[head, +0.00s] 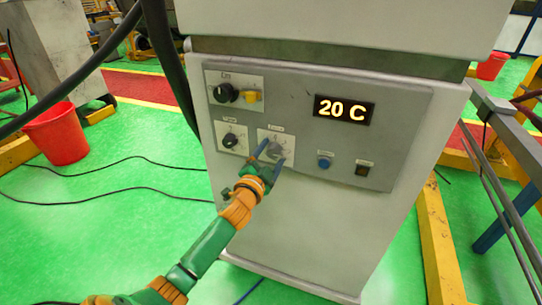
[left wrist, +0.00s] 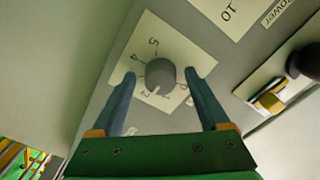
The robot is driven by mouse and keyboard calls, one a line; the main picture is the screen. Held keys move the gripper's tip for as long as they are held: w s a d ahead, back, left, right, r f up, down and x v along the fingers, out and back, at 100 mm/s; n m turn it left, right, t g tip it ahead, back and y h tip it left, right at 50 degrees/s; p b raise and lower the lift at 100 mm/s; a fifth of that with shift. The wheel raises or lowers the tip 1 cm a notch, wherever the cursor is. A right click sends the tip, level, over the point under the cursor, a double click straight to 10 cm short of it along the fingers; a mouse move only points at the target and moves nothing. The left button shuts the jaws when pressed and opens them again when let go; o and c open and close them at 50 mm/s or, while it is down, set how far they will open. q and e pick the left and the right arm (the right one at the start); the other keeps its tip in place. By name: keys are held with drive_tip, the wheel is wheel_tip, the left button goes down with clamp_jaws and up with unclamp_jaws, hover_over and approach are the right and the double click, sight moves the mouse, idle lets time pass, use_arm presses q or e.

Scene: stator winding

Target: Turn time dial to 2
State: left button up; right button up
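A grey round dial on a white number plate sits on the machine's front panel; the dial (head: 274,149) is partly covered by my gripper in the head view. In the left wrist view the dial (left wrist: 154,74) is clear, with a pale pointer mark at its lower edge, near small digits I cannot read surely. Digits 5 and 4 show above left of it. My left gripper (head: 272,156) is at the plate. In the left wrist view my left gripper (left wrist: 160,78) is open, one finger on each side of the dial, with visible gaps. My right gripper is not in view.
The panel also has a black dial (head: 230,141), a black knob (head: 225,93) beside a yellow handle (head: 250,97), a blue button (head: 324,163) and a display (head: 343,109) reading 20 C. A red bucket (head: 57,134) stands left; metal rails (head: 500,180) run at right.

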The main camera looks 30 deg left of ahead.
use_arm(q)
drive_tip(key=v, duration=0.7)
idle(0.3)
